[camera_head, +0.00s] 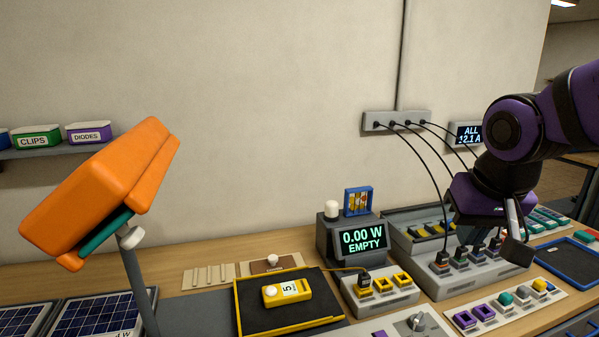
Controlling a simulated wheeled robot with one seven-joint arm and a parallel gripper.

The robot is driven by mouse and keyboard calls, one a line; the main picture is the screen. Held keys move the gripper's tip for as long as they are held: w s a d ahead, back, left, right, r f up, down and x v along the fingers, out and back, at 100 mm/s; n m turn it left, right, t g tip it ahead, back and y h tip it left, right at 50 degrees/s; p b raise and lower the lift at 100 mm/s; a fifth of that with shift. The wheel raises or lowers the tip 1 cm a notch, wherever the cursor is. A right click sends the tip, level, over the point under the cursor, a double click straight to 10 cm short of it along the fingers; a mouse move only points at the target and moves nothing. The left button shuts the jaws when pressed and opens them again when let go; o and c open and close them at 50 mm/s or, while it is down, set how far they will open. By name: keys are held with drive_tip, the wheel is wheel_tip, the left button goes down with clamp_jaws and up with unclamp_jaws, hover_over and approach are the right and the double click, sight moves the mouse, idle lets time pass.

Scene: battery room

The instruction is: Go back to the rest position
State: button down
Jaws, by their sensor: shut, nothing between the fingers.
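My gripper (517,226) hangs from the purple and black arm at the right of the head view. It points down above the right part of the bench, over the grey plug station (470,277). Its fingers are shut with nothing between them. A gap to the objects below cannot be judged exactly from this one view.
A display (362,239) reads "0.00 W EMPTY". A yellow device (287,292) lies on a dark, yellow-edged tray (239,309). Black cables hang from a wall outlet strip (397,121). An orange lamp-like head (100,190) stands at left. The space above the bench's middle is open.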

drive_tip(key=s+d+r, duration=0.2)
drive_tip(key=s, duration=0.3)
drive_tip(key=s+d+r+n+t, duration=0.1)
drive_tip(key=s+d+r, duration=0.1)
drive_tip(key=s, duration=0.3)
drive_tip(key=shift+d+r, duration=0.25)
drive_tip(key=shift+d, duration=0.15)
